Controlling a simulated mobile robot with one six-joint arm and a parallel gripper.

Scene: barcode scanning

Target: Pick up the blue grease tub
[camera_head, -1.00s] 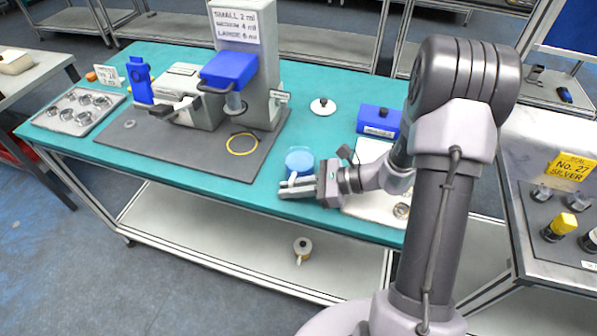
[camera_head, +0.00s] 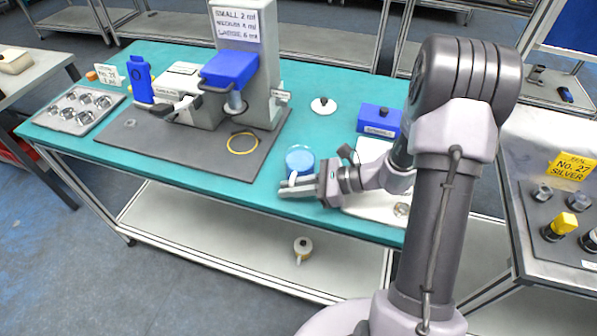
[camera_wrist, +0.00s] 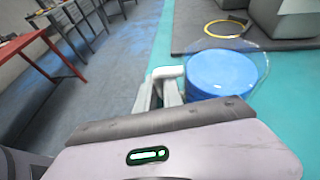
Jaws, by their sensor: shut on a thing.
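The blue grease tub (camera_head: 300,160) is a round blue pot with a clear rim, near the front edge of the teal table (camera_head: 90,140). In the wrist view the tub (camera_wrist: 221,73) is just right of the fingers. My gripper (camera_head: 298,186) is shut at the tub's near side, beside a pale piece like a handle. The fingers (camera_wrist: 160,93) also show in the wrist view. The exact grip point is partly hidden, and I cannot tell whether the tub is clear of the table.
A grey mat (camera_head: 215,150) with a yellow ring (camera_head: 242,143) and a blue-topped machine (camera_head: 230,68) lies behind left. A blue box (camera_head: 379,120) and a white round lid with a black knob (camera_head: 323,105) stand behind. A roll (camera_head: 303,244) rests on the lower shelf.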

